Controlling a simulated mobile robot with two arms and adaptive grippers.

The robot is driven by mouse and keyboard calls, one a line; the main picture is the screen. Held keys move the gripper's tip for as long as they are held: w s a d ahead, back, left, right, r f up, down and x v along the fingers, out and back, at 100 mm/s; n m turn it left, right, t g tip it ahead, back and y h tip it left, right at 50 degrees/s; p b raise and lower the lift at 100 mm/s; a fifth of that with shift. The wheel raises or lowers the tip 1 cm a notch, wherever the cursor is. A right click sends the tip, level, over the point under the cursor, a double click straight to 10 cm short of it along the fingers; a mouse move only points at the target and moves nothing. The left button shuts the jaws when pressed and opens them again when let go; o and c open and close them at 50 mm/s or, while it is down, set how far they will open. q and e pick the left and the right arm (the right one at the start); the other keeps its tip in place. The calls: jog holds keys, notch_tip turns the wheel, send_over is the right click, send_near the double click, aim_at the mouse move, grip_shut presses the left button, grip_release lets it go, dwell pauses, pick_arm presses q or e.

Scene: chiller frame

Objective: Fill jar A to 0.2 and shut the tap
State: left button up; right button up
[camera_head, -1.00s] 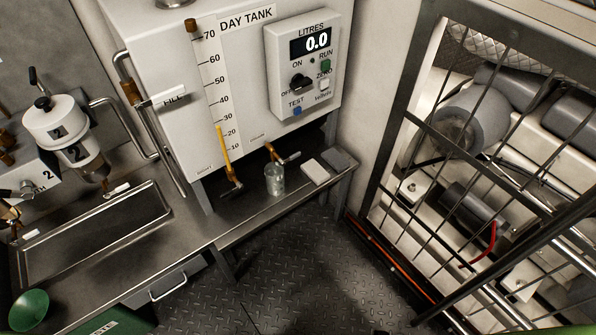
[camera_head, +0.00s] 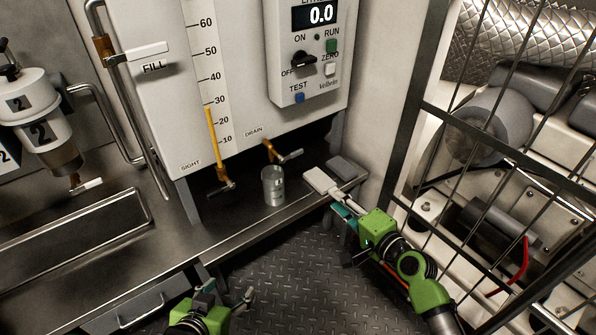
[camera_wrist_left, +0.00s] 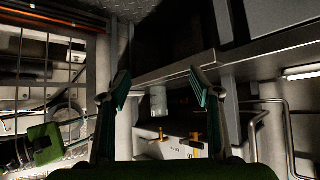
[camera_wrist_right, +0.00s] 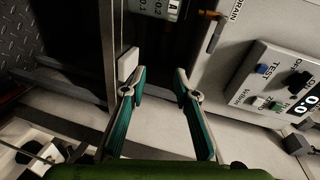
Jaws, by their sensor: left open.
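The clear jar (camera_head: 273,188) stands upright on the steel shelf below the DRAIN tap (camera_head: 270,150); its contents are too small to tell. The tap's lever (camera_head: 290,155) points right, and I see no stream. My right gripper (camera_head: 338,203) is open and empty, right of the jar by the white pad (camera_head: 318,181). My left gripper (camera_head: 238,296) is open and empty, low in front of the bench.
A grey pad (camera_head: 346,168) lies beside the white pad. A barred frame (camera_head: 405,110) stands at right; the sink (camera_head: 75,235) is at left.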

notch_tip(320, 180, up, 8)
jog(key=a+t+y+b, duration=0.1)
jog(key=a+y+b, duration=0.1)
jog(key=a, duration=0.1)
jog(key=b, duration=0.1)
send_near(299, 154)
jog(key=x, duration=0.4)
jog(key=shift+w+f, duration=0.1)
jog(key=shift+w, duration=0.1)
jog(key=b+x, duration=0.1)
jog(key=x, duration=0.4)
jog(key=shift+w+a, duration=0.2)
jog(key=shift+a, duration=0.05)
pick_arm(q)
jog(key=w+d+r+t+h, duration=0.1)
jog(key=r+t, duration=0.3)
jog(key=r, duration=0.5)
jog(key=w+d+r+t+h, duration=0.1)
jog(key=w+d+r+t, duration=0.1)
jog(key=r, duration=0.6)
jog(key=shift+w+r+t, duration=0.4)
jog(key=shift+w+t, duration=0.4)
jog(key=shift+t, duration=0.2)
pick_arm(e)
jog(key=shift+w+a, duration=0.2)
jog(key=shift+w, duration=0.05)
grip_shut()
